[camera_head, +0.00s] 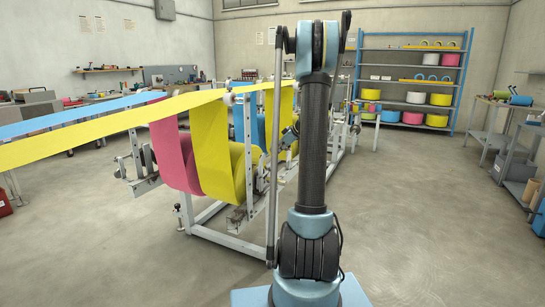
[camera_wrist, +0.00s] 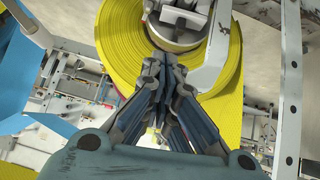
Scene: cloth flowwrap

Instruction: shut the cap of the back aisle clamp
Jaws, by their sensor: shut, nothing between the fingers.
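In the wrist view my gripper (camera_wrist: 164,62) is shut and empty, its dark fingertips together and pointing up the picture. Beyond the tips is the flat end of a yellow roll (camera_wrist: 115,42) with a grey core. A pale grey metal fitting (camera_wrist: 190,12), which may be the clamp, sits over the core at the top edge. It is cut off by the frame, and I cannot tell whether its cap is open. The tips overlap the roll's lower part in the picture; contact cannot be told. In the head view my arm hides much of this area.
A pale perforated upright (camera_wrist: 290,90) stands close on the right in the wrist view. A blue web (camera_wrist: 22,75) hangs at the left. In the head view the machine frame (camera_head: 225,240) carries pink and yellow webs (camera_head: 212,150). Open floor (camera_head: 430,215) lies at the right.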

